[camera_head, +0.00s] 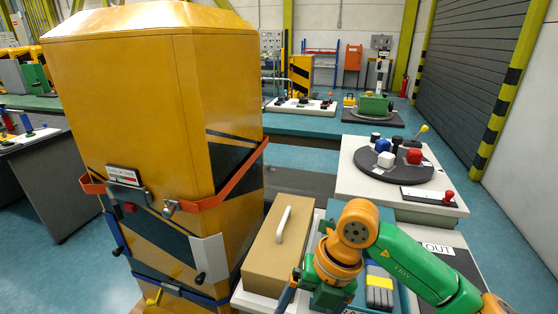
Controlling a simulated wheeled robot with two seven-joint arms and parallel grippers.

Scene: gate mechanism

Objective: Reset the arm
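A tall yellow cabinet (120,70) with dark diagonal stripes fills the left of the head view. An orange-red band (220,199) wraps around its middle, with a small metal latch (169,207) at the front. A labelled panel (124,176) sits left of the latch. My green and orange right arm comes in from the right. Its gripper (318,299) points down at the bottom edge, right of the cabinet; its fingertips are not clear. My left gripper is not in view.
A brown box with a white handle (282,223) stands between the cabinet and my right arm. A blue tray (404,297) holds grey blocks (378,287). Behind, a white table (353,193) carries a dark turntable with coloured knobs (384,159) and a red-knobbed lever (447,197).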

